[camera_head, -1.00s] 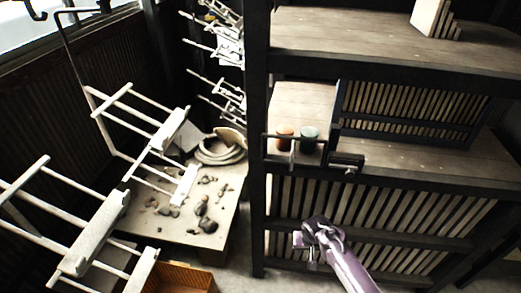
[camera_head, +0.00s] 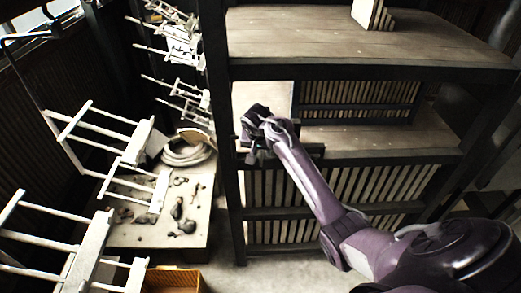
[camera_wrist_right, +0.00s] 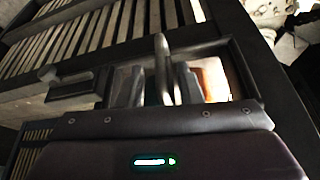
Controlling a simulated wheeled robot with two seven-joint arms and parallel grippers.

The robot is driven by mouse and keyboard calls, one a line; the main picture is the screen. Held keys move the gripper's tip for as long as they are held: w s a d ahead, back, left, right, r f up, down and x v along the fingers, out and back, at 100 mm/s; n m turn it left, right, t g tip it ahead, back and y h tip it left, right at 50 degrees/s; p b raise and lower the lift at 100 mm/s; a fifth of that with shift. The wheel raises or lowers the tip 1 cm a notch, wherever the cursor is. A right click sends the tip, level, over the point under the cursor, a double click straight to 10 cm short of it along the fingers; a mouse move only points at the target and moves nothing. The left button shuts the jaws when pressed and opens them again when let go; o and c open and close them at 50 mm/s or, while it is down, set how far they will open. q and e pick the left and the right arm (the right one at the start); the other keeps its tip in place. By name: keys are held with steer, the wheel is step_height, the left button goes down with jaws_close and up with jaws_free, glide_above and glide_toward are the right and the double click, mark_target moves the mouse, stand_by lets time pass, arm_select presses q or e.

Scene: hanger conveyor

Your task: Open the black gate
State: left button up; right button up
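The black gate (camera_wrist_right: 213,46) is a thin dark frame at the front of the middle shelf, seen closely in the right wrist view. A pale upright bar (camera_wrist_right: 162,55) stands in it. My right gripper (camera_wrist_right: 158,88) has its two dark fingers apart, one on each side of this bar; contact is not clear. In the head view my right gripper (camera_head: 258,148) is at the left end of the middle shelf and hides most of the gate. An orange cup (camera_wrist_right: 213,80) shows behind the gate in the wrist view. My left gripper is out of view.
A black latch-like block (camera_wrist_right: 75,84) sits at the gate's side. A slatted panel (camera_head: 360,94) stands at the back of the middle shelf (camera_head: 390,138). White hanger racks (camera_head: 100,130), a cluttered table (camera_head: 150,232) and an orange crate (camera_head: 175,280) are on the left.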

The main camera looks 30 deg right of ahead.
steer(key=shift+x, duration=0.85)
jaws_close()
